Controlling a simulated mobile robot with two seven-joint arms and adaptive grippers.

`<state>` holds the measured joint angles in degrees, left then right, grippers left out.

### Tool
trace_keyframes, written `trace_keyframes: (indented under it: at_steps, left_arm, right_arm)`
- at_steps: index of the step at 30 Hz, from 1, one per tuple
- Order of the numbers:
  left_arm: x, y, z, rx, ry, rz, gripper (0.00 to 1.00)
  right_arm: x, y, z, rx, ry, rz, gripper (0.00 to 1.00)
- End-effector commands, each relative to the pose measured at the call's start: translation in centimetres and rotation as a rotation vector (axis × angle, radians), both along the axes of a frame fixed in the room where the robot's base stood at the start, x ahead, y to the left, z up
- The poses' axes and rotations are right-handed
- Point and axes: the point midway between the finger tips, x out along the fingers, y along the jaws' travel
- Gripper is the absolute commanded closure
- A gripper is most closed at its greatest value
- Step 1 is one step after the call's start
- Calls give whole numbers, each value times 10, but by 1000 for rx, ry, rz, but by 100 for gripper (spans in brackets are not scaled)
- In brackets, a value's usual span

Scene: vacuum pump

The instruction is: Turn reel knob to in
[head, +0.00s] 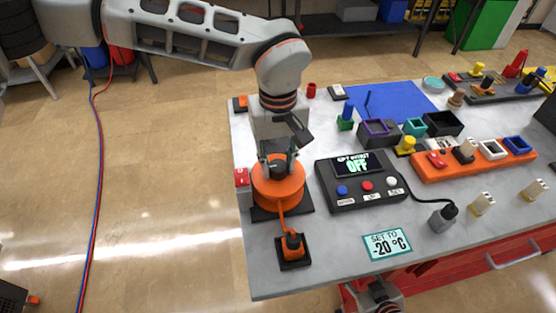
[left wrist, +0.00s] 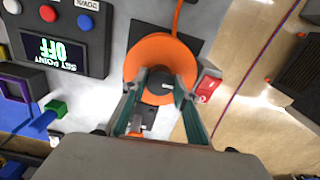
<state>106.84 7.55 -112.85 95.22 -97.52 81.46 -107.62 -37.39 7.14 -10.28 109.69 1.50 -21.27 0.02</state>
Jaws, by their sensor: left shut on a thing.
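An orange reel (head: 277,190) sits on a dark base plate near the left edge of the table, and an orange cord runs from it. My left gripper (head: 278,165) points down over the reel from above. In the left wrist view the reel (left wrist: 160,58) lies between and beyond the fingers. The dark reel knob (left wrist: 160,86) shows at its middle, with my left gripper's fingers on either side of it, closed on it. The knob's turn position cannot be read. A grey part of my right arm (head: 376,296) shows below the table's front edge; its fingers are not clear.
A control box (head: 362,180) reading OFF stands right of the reel. An orange plug in a black holder (head: 293,252) is in front. The "SET TO -20 °C" card (head: 387,243) lies nearby.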

Motion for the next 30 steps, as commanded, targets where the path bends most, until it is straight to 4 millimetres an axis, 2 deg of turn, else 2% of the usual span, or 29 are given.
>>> trace_keyframes:
  at_steps: [7,21,22,23,30]
  left_arm:
    - [0,0,1,-1,-1,-60,93]
    - [0,-1,1,-1,-1,-71,93]
    - [0,-1,1,-1,-1,-71,64]
    - [0,0,1,-1,-1,-71,56]
    - [0,0,0,-1,-1,-70,55]
  right_arm:
    - [0,-1,1,0,1,-6,60]
    - [0,-2,1,1,2,-8,60]
    - [0,-2,1,1,2,-8,60]
    - [0,-2,1,1,2,-8,60]
    - [-1,-2,1,0,2,-7,60]
